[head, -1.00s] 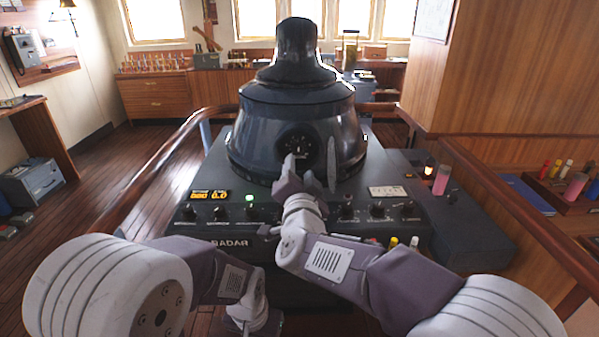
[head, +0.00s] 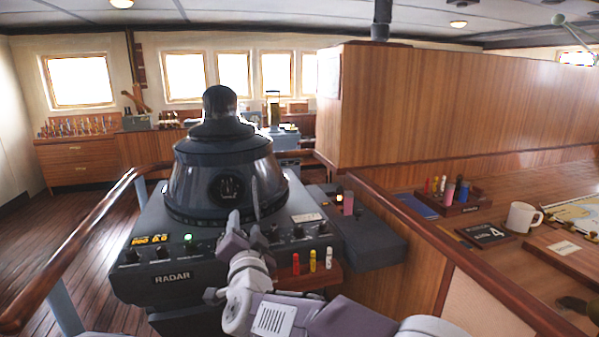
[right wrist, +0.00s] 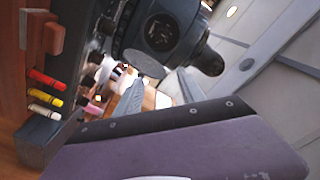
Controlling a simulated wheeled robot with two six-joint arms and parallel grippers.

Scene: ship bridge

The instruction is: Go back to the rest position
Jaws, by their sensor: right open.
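My right gripper (head: 247,228) is open and empty in the head view, in front of the radar console (head: 130,283). Its two fingers (right wrist: 158,95) stand apart in the right wrist view with nothing held between them. The dark domed radar hood (head: 222,170) rises behind the gripper and also shows, tilted, at the top of the right wrist view (right wrist: 165,30). I cannot tell from these views whether the fingers touch the console. My left gripper is out of view.
A small rack (head: 325,277) with red, yellow and white markers is close to my right gripper. A wooden rail (head: 85,245) runs along the left. On the chart table at right are a white mug (head: 520,217) and a marker tray (head: 452,206). Floor at left is clear.

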